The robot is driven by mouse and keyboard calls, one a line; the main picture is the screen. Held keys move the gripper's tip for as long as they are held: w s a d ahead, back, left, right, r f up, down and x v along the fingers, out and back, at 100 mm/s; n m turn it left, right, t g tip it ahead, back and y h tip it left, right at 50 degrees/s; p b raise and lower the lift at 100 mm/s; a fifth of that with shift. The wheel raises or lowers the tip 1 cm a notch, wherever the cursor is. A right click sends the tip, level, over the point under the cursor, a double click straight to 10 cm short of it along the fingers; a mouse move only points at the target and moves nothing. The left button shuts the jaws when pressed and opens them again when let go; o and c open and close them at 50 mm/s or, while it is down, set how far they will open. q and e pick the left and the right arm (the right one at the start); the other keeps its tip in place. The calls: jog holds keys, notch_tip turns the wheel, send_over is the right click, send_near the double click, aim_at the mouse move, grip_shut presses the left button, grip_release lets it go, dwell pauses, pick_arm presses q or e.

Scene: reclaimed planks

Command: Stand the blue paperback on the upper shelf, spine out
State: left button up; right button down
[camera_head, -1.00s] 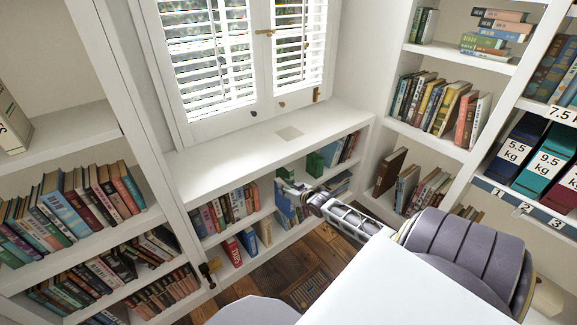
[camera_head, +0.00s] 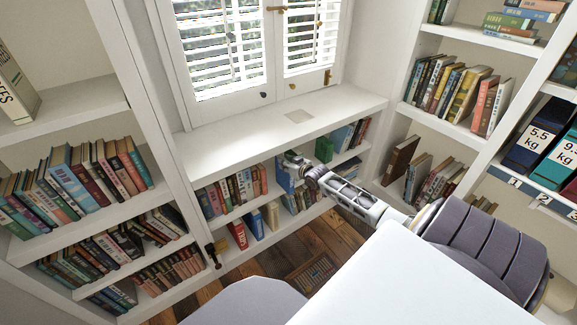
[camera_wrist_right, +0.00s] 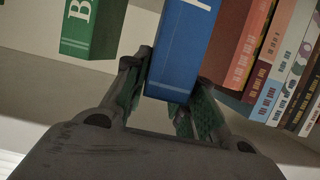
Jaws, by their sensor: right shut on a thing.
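The blue paperback (camera_head: 285,177) is at the upper shelf of the low white bookcase under the window. In the right wrist view the blue paperback (camera_wrist_right: 186,50) shows its spine with part of a white letter, facing my gripper. My right gripper (camera_wrist_right: 172,88) has a finger on each side of the lower end of this book and is shut on it. In the head view my right gripper (camera_head: 297,164) reaches in from the right at the shelf front. Whether the book's foot rests on the shelf cannot be told. My left gripper is out of view.
A book row ending in a red-brown book (camera_wrist_right: 238,45) stands close beside the blue one. A green book (camera_wrist_right: 93,28) stands on the other side, with a gap. Lower books include a red one (camera_head: 237,234). Tall bookcases stand left and right. The bookcase top (camera_head: 240,135) is clear.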

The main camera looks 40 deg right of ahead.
jog(key=shift+w+d+b, duration=0.2)
jog(key=shift+w+b, duration=0.4)
jog(key=shift+w, duration=0.9)
jog(key=shift+r, duration=0.1)
jog(key=shift+f, duration=0.25)
jog(key=c, duration=1.1)
grip_release()
jog(key=shift+s, duration=0.2)
jog(key=shift+s+a+r, duration=0.15)
jog(key=shift+s, duration=0.4)
jog(key=v, duration=1)
jog(key=shift+s+r, duration=0.15)
